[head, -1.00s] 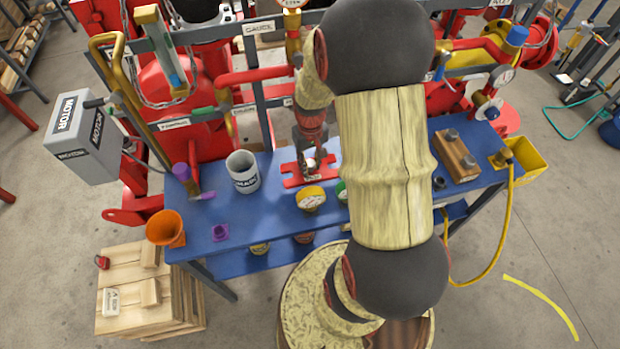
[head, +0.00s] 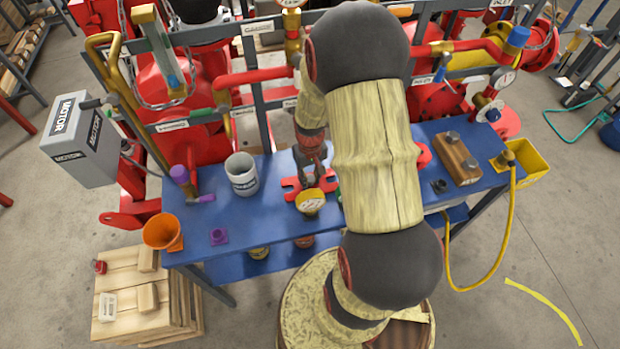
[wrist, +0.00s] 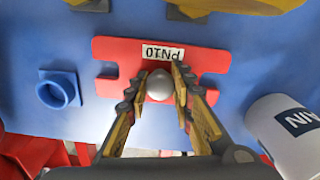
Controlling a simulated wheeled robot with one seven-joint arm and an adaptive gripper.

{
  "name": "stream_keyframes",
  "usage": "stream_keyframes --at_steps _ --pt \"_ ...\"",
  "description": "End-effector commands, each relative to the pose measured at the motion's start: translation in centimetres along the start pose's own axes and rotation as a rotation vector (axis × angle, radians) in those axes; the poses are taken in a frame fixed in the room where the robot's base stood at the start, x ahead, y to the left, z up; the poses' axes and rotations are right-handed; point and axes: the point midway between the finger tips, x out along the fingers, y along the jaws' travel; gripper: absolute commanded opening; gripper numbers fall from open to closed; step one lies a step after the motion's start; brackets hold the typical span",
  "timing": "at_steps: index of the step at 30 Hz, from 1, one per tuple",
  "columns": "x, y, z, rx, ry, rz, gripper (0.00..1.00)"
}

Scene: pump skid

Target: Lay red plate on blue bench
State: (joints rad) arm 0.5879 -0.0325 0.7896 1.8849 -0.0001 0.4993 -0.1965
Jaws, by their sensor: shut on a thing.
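The red plate (head: 291,183) is at the middle of the blue bench (head: 205,260), partly hidden in the head view by my arm and a yellow gauge. In the wrist view the red plate (wrist: 115,57) is a flat piece with notched ends, a white label and a round grey knob (wrist: 160,84). My gripper (wrist: 162,97) is shut on this knob, one finger on each side. It also shows in the head view (head: 312,178). The plate looks level and low over the bench top; I cannot tell whether it touches.
A white mug (head: 241,175) stands left of the plate. The yellow gauge (head: 310,202) is close in front. A blue ring-shaped piece (wrist: 60,91) is beside the plate in the wrist view. A wooden block (head: 456,158) lies at right. Red piping and a rail stand behind.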

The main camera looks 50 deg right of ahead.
Motion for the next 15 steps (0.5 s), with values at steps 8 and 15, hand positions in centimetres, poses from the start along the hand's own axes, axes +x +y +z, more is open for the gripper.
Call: stream_keyframes --at_steps 8,15 --pt "0.05 -0.01 0.03 0.000 -0.001 0.000 0.38" --pt "0.05 -0.01 0.03 0.000 -0.001 0.000 0.42"
